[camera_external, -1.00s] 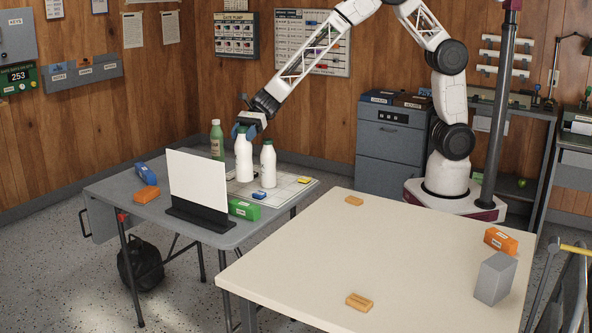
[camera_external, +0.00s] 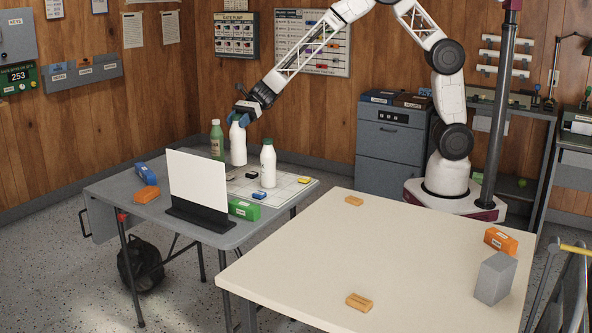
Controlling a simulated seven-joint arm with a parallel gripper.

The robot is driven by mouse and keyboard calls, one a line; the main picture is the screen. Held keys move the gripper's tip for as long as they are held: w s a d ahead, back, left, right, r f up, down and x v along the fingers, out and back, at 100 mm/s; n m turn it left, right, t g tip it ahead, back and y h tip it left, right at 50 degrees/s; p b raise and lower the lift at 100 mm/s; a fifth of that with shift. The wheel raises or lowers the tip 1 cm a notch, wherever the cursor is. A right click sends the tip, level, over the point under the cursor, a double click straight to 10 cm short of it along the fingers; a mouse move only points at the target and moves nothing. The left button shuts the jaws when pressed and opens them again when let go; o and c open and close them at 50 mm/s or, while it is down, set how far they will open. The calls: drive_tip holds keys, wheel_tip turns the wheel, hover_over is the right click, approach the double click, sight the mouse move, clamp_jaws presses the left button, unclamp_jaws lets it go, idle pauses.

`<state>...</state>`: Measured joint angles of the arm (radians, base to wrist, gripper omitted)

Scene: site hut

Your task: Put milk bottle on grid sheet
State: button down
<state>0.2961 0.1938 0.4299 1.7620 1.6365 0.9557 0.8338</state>
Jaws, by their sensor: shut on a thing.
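A white milk bottle (camera_external: 238,147) is held upright by my gripper (camera_external: 240,117), whose fingers close around its top. It is at the back of the grey table, by the far left part of the grid sheet; I cannot tell whether its base touches anything.
A green bottle (camera_external: 217,140) stands just left of the held bottle. A blue block (camera_external: 259,195) and a yellow block (camera_external: 304,180) lie on the sheet. An upright white panel (camera_external: 197,188) and a green box (camera_external: 244,210) stand in front. The cream table (camera_external: 370,250) is mostly clear.

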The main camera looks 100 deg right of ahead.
sight(238, 138)
drive_tip(key=shift+f, duration=3.25)
drive_tip(key=shift+f, duration=1.85)
drive_tip(key=shift+c, duration=2.4)
unclamp_jaws()
